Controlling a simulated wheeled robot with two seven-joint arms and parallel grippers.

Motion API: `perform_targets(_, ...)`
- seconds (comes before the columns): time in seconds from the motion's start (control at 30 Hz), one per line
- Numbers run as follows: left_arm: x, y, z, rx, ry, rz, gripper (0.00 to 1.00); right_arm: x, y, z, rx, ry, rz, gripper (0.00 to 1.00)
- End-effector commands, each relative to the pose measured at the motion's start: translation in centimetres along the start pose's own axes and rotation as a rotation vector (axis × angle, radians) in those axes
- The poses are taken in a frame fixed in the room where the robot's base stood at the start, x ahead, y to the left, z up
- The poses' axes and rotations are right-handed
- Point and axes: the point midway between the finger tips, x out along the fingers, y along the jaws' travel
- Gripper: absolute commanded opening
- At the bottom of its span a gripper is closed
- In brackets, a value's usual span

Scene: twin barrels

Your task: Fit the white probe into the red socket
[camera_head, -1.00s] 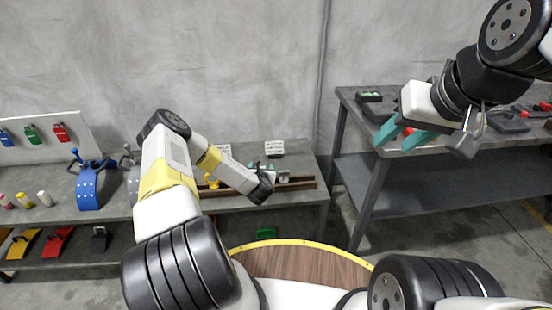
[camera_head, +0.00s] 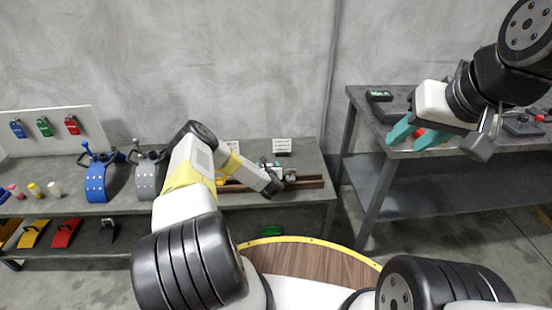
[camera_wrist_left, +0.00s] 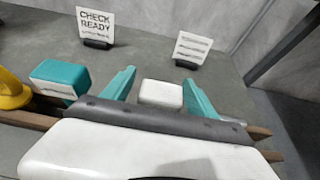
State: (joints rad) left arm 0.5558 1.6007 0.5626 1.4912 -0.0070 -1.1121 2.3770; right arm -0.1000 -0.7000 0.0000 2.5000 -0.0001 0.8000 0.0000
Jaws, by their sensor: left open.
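A small white cylinder (camera_head: 54,189), which may be the white probe, stands at the left of the long table beside a yellow and a pink one. A red piece (camera_head: 72,125) hangs on the white board behind; I cannot tell whether it is the red socket. My left gripper (camera_head: 272,185) is low over the wooden rail, far right of the cylinder. In the left wrist view its teal fingers (camera_wrist_left: 160,90) are apart, with a white block (camera_wrist_left: 161,94) showing between them; contact is unclear.
A blue clamp-like stand (camera_head: 96,181) and a grey one (camera_head: 147,179) stand between the cylinders and my left arm. A wooden rail (camera_head: 308,182) and small signs (camera_head: 282,145) lie near my left gripper. The right table (camera_head: 365,112) holds dark and red parts.

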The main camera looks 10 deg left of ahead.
Motion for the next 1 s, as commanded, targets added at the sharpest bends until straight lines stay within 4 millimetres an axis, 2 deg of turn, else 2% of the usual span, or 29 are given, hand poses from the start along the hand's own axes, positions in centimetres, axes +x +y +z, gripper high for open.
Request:
perform_targets(0.13, 0.0, 0.0, 0.0, 0.0, 0.0, 0.0, 0.65, 0.0, 0.0, 0.0, 0.0, 0.0, 0.0, 0.39)
perform_targets(0.47, 0.0, 0.0, 0.0, 0.0, 0.0, 0.0, 0.01, 0.0, 0.0, 0.0, 0.0, 0.0, 0.0, 0.39)
perform_targets(0.77, -0.1, 0.0, 0.2, 0.0, -0.001, 0.0, 0.0, 0.0, 0.0, 0.0, 0.0, 0.0, 0.0, 0.39)
perform_targets(1.0, -0.9, 0.1, 2.4, -0.001, -0.003, 0.001, 0.0, 0.0, 0.0, 0.0, 0.0, 0.0, 0.0, 0.39)
